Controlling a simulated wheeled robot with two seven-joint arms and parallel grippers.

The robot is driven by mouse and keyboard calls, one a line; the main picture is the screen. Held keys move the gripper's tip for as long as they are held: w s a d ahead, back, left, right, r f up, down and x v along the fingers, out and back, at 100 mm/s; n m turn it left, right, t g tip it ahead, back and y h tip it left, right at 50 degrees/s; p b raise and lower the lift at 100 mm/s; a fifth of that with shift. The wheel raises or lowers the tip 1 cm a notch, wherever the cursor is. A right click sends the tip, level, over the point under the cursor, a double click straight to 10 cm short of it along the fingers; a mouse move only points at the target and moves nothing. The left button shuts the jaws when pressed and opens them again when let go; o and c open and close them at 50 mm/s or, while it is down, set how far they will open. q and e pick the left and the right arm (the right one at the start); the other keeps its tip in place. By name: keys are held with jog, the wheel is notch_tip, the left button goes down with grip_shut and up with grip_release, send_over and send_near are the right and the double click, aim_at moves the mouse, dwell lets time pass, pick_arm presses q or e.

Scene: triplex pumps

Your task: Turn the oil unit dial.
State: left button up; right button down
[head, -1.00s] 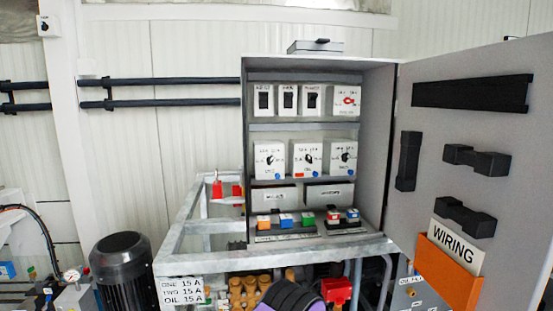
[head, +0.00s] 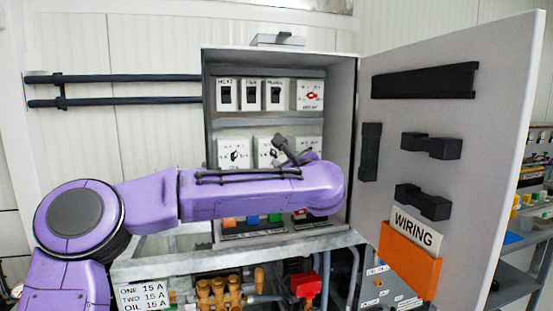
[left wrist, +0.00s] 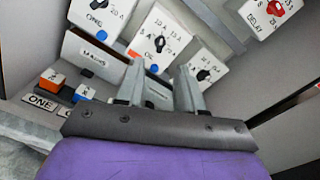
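A row of white dial boxes with black knobs sits in the open cabinet. The middle box, the oil unit dial (head: 266,152), seems to be labelled OIL in the left wrist view (left wrist: 160,43). The dial marked ONE (head: 234,153) is on its left, and a third dial (left wrist: 203,75) is on its right. My left gripper (left wrist: 160,68) points into the cabinet with its two grey fingers apart and nothing between them. Its fingertips appear just short of the oil dial's box, and contact cannot be told. In the head view my left arm hides the lower cabinet. My right gripper is out of view.
A delay dial (head: 310,95) and several black switches fill the row above. Coloured buttons (left wrist: 53,78) stand below on the cabinet floor. The cabinet door (head: 450,75) is open on the right, with an orange pocket (head: 409,260) holding a WIRING sheet.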

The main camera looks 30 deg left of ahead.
aim_at(275, 154)
pick_arm(q)
jog(key=p+x, duration=0.3)
jog(key=x, duration=0.5)
jog(key=shift+w+a+p, duration=0.25)
jog(key=shift+w+p, duration=0.15)
jog(key=shift+w+a+f, duration=0.2)
jog(key=shift+w+a, duration=0.1)
grip_shut()
